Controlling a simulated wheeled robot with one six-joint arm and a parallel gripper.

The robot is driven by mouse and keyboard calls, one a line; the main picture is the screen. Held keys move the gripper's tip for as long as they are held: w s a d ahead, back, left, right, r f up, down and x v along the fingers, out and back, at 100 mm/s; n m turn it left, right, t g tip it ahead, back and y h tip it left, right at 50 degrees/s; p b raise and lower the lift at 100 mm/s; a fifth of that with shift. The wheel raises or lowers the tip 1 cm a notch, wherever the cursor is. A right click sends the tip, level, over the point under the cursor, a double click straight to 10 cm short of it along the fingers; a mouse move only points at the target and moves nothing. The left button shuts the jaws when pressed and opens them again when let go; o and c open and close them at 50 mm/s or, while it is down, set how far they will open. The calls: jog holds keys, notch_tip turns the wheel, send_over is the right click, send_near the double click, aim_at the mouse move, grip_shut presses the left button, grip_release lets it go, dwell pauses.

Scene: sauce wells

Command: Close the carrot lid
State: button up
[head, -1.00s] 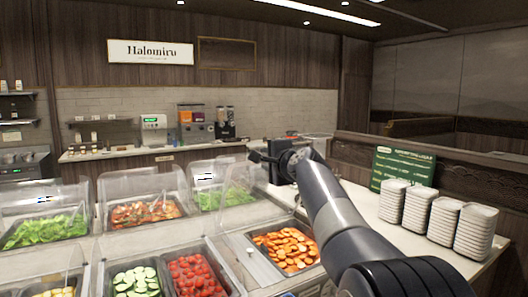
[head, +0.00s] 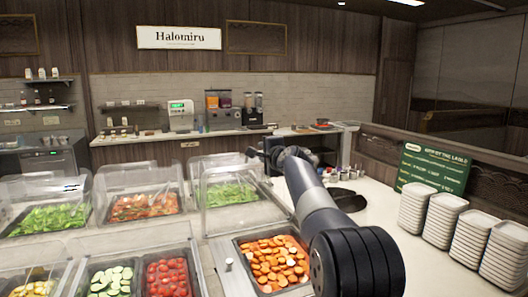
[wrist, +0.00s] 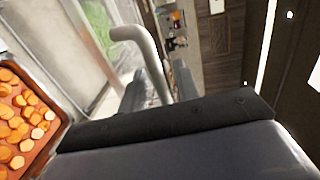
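The sliced carrots lie in a dark rectangular pan (head: 237,268) in the front counter; they also show at the left of the wrist view (wrist: 18,125). The pan's top is uncovered. A clear lid (head: 238,203) stands raised behind it, its outline hard to make out. My gripper (head: 258,154) is above and behind the pan, near the raised lid. In the wrist view, my gripper's two dark fingers (wrist: 158,88) are apart, with a grey curved handle (wrist: 147,50) between or just beyond them. I cannot tell whether they touch it.
Cucumber (head: 112,279) and tomato (head: 168,277) pans stand left of the carrots. Clear covers (head: 133,177) stand over the back row. Stacked white plates (head: 440,218) and a green sign (head: 433,167) are on the right counter.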

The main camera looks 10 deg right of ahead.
jog(key=shift+c, duration=0.4)
grip_shut()
jog(key=shift+f, duration=0.15)
